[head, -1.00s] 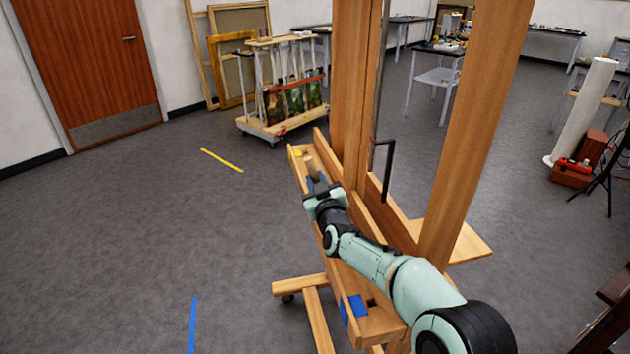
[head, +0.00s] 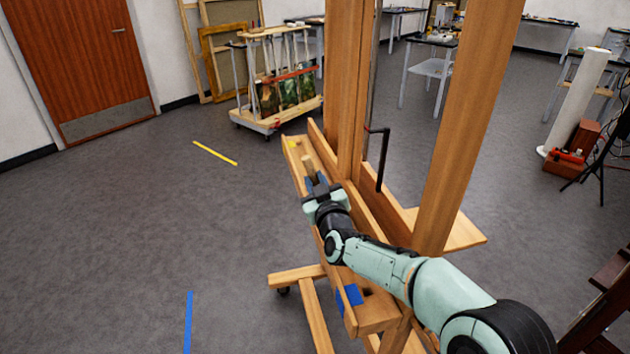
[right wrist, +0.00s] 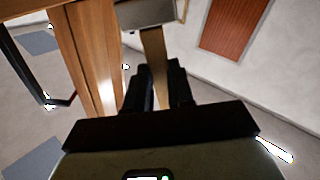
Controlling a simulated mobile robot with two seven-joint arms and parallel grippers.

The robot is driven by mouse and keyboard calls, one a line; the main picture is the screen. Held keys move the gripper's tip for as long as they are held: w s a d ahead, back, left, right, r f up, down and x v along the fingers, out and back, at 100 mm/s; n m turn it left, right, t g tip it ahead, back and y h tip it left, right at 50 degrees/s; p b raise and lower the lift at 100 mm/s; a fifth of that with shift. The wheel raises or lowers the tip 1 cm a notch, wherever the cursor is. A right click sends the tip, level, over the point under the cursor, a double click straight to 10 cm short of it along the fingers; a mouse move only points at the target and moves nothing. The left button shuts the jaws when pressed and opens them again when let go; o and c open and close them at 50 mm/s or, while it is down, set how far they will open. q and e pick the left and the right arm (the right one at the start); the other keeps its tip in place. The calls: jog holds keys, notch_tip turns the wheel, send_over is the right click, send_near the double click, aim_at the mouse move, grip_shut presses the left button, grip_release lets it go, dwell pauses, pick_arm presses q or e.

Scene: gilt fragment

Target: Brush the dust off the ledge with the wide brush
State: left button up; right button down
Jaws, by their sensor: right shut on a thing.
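The wooden easel's long ledge (head: 374,318) runs from the lower middle of the head view up and away to the left. My right gripper (head: 316,184) is over the far half of the ledge. It is shut on the brush (head: 308,163), whose tan end shows just beyond the fingers. In the right wrist view the brush's wooden handle (right wrist: 155,65) stands between the two dark fingers, with a grey metal band at the top edge. The bristles are out of view there. I cannot make out dust on the ledge. My left gripper is not in view.
The easel's uprights (head: 348,90) rise close beside my right arm. A yellow mark (head: 292,145) is at the ledge's far end, and a blue patch (head: 350,296) at the near end. A cart with paintings (head: 280,95) stands behind. The floor to the left is open.

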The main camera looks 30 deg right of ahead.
pick_arm(q)
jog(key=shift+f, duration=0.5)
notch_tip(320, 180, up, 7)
jog(key=p, duration=0.7)
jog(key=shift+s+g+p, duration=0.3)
jog(key=shift+p, duration=0.1)
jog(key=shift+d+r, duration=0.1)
